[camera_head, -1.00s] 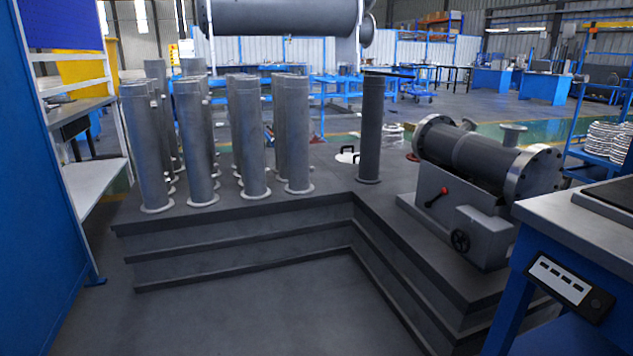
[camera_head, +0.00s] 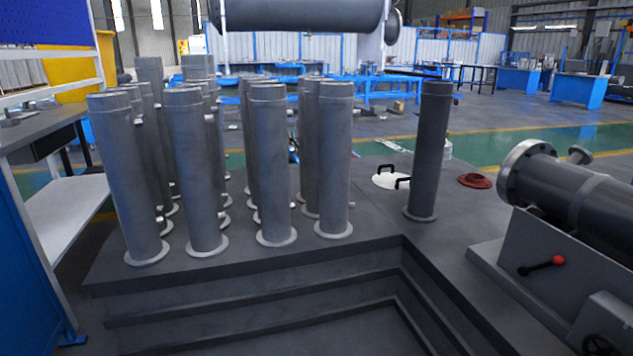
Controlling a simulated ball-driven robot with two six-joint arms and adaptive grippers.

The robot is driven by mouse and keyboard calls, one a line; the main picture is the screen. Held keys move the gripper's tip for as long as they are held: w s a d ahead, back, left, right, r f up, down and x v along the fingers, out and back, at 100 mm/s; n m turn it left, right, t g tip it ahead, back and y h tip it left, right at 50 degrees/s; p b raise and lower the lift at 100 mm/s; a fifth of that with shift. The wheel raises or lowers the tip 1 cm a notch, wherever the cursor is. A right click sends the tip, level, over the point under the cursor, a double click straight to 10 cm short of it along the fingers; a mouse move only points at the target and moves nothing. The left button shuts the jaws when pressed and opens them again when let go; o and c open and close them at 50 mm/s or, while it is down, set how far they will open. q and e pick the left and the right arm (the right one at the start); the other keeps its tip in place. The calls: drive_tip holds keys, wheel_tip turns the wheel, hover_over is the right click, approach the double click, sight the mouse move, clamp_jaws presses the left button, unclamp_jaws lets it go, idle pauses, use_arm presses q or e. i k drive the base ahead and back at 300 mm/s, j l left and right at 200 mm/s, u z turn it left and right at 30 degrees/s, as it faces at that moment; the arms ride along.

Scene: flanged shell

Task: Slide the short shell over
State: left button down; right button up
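Several upright grey flanged shells stand in rows on the stepped platform; the front ones include one at the far left (camera_head: 132,180), one beside it (camera_head: 197,170), a third (camera_head: 270,165) and a fourth (camera_head: 334,160). A darker, slimmer upright shell (camera_head: 429,150) stands alone to their right. A dark horizontal flanged shell (camera_head: 570,190) rests on a grey stand at the right, cut off by the picture edge. I cannot tell which of these is the short shell. Neither of my grippers shows.
The stepped platform (camera_head: 250,283) has edges dropping toward me. The grey stand (camera_head: 535,245) has a red-knobbed lever (camera_head: 557,261). A white disc with black handles (camera_head: 390,181) and a red ring (camera_head: 475,181) lie behind. A shelf unit (camera_head: 65,215) stands left. A large pipe (camera_head: 300,16) hangs above.

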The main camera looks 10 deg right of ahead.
sight(437, 96)
drive_tip(key=i+z, duration=0.35)
drive_tip(key=i+j+z, duration=0.15)
drive_tip(key=z, duration=0.2)
drive_tip(key=i+j+z, duration=0.2)
drive_tip(key=z, duration=0.15)
drive_tip(key=i, duration=0.05)
